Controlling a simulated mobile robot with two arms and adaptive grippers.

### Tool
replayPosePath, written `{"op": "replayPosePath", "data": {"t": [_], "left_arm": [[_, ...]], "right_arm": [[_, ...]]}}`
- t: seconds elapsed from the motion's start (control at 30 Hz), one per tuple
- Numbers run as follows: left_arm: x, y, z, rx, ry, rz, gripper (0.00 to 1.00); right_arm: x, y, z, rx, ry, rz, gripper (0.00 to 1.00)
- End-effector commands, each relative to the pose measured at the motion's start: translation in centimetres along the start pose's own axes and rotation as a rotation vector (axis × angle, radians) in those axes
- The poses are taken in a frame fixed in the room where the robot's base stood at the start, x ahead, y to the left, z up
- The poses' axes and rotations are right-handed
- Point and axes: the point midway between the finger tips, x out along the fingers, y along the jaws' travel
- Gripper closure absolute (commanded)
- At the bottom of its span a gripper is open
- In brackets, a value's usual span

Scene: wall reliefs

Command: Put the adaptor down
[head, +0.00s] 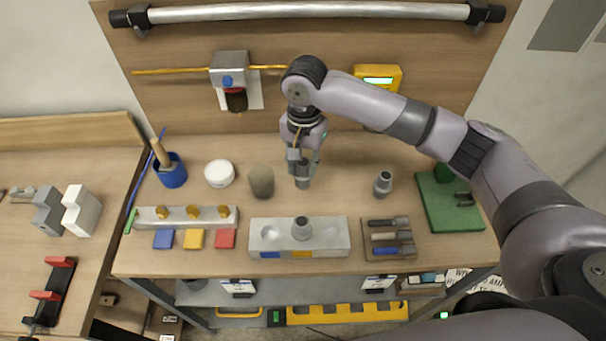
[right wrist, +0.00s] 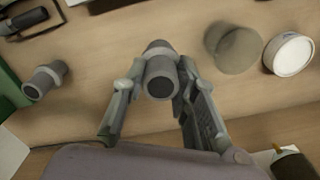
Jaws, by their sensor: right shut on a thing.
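The adaptor is a grey stepped cylinder (head: 303,183) in the head view, at the tips of my right gripper (head: 302,167), over the bench behind the grey block. In the right wrist view the adaptor (right wrist: 160,76) stands between the two fingers of my right gripper (right wrist: 158,90), which is shut on it. I cannot tell whether its lower end touches the bench. Two similar grey pieces show: one stands on the bench (head: 382,184) to the right, another sits in the grey block (head: 339,239). My left gripper is not in view.
A dark tray (head: 371,225) and a green board (head: 447,218) lie to the right. Bare wood shows between the adaptor and the right grey piece.

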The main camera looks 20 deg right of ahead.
Motion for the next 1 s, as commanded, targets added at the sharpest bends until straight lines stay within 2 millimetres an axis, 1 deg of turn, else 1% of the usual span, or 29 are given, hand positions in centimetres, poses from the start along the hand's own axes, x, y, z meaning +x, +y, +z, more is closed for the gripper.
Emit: {"op": "replayPosePath", "data": {"t": [0.03,0.13,0.23,0.4,0.47,0.87,0.9,1.0], "left_arm": [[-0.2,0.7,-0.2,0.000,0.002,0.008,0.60],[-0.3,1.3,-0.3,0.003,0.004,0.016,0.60],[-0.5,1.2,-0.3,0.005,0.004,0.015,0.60],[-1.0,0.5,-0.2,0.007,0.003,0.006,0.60],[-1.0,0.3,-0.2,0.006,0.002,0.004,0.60],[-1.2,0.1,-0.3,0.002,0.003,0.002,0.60],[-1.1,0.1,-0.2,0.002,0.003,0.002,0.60],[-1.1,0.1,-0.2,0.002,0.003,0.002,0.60]], "right_arm": [[0.5,0.0,0.0,0.000,0.000,0.001,1.00],[1.2,-0.1,0.0,0.001,0.000,-0.001,1.00],[2.3,0.0,0.0,0.001,-0.001,0.002,1.00],[4.8,0.0,0.0,0.001,-0.001,0.001,1.00],[5.3,0.0,0.0,0.001,0.000,0.000,1.00],[5.8,0.0,0.0,0.001,0.000,-0.001,1.00],[5.9,0.0,0.0,0.000,0.000,-0.001,0.71],[5.9,0.0,0.0,0.000,0.000,-0.001,0.65]]}}
